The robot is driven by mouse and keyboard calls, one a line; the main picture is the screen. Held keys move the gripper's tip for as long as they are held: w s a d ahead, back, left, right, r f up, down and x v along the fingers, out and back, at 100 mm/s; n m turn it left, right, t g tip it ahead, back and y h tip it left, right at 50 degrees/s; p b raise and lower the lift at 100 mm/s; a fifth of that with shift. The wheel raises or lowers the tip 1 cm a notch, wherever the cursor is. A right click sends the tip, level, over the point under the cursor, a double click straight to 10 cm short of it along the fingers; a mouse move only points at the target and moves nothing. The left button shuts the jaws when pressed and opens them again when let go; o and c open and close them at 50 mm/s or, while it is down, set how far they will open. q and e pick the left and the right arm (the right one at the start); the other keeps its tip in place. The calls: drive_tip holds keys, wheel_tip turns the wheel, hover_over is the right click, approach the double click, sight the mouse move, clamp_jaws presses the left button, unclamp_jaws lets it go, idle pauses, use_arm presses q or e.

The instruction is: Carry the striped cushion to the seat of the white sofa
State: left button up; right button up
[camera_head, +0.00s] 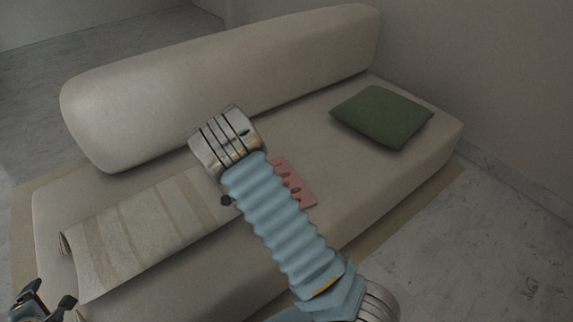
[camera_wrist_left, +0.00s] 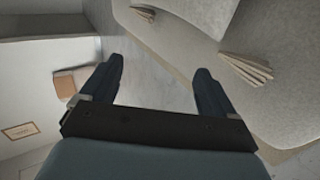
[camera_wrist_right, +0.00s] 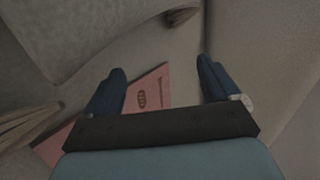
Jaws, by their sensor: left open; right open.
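The white sofa (camera_head: 300,128) looks pale beige in dim light. I see no clearly striped cushion; a pale cloth with tan stripes (camera_head: 138,232) lies over the sofa's front left part and looks like a folded throw. Its layered edge seems to show in the left wrist view (camera_wrist_left: 246,68). My left gripper (camera_head: 44,302) is at the lower left, beside the cloth's left end, open and empty. My right gripper (camera_wrist_right: 160,88) is open above the sofa seat, over a flat pink item (camera_wrist_right: 146,92). In the head view my blue arm mostly hides that gripper.
A plain green cushion (camera_head: 383,116) lies on the sofa's right seat. The pink item (camera_head: 296,186) lies near the front edge, partly behind my arm. The sofa stands on a tan rug (camera_head: 400,212). Marble floor (camera_head: 480,260) is clear at right. A brown box (camera_wrist_left: 70,83) stands farther off.

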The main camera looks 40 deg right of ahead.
drive_tip(key=v, duration=1)
